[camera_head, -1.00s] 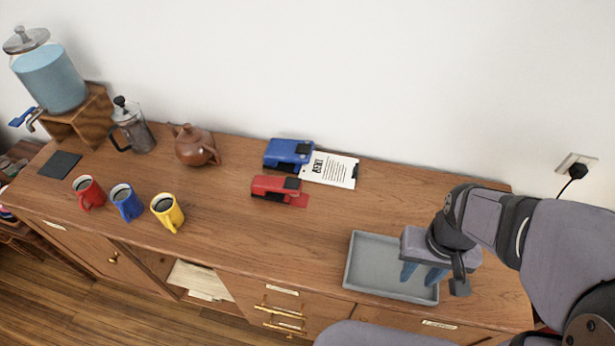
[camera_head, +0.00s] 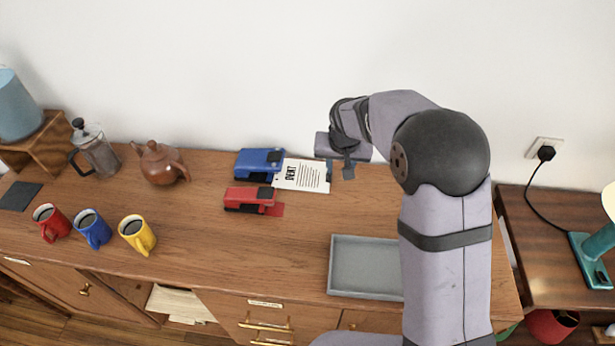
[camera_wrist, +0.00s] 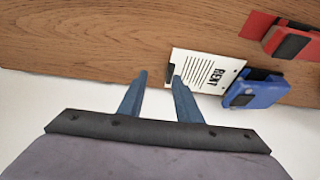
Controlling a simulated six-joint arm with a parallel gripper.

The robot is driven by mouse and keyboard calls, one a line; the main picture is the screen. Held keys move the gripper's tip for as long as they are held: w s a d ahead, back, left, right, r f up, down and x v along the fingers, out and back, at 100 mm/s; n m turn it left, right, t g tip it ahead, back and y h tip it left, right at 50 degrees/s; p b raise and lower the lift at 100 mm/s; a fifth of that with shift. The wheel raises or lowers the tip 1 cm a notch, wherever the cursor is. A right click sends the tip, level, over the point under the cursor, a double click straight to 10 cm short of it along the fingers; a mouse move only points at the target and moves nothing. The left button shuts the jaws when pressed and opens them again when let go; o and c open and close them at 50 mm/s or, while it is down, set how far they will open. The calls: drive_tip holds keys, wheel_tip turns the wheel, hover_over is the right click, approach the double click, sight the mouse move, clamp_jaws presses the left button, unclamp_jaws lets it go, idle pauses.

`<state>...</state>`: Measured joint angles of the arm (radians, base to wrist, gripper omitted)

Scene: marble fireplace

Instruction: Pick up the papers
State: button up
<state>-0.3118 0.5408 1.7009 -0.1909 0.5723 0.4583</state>
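A white sheet of paper (camera_head: 303,175) headed "RENT" lies on the wooden sideboard, its left end at a blue stapler (camera_head: 259,162). It also shows in the wrist view (camera_wrist: 205,68), with a dark clip at its free end. My gripper (camera_head: 338,170) is at the paper's right end, near the wall; in the wrist view my gripper (camera_wrist: 158,78) has its two blue fingers apart with nothing between them. The fingertips are close to the clipped end. I cannot tell their exact height. More papers (camera_head: 180,303) lie in an open compartment in the sideboard's front.
A grey tray (camera_head: 365,268) sits at the right. Mugs, a teapot (camera_head: 160,163) and a French press (camera_head: 95,148) stand left. The wall is close behind the paper.

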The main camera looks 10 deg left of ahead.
drive_tip(key=shift+t, duration=0.3)
drive_tip(key=shift+w+a+f+p, duration=0.5)
drive_tip(key=shift+w+f, duration=0.4)
drive_tip(key=shift+f, duration=0.35)
drive_tip(key=shift+w+a+f+p, duration=0.35)
drive_tip(key=shift+w+f+p, duration=0.2)
drive_tip(key=shift+w+f, duration=0.5)
drive_tip(key=shift+w+a+f+p, duration=0.4)
drive_tip(key=shift+w+f+p, duration=0.25)
drive_tip(key=shift+f, duration=0.8)
clamp_jaws()
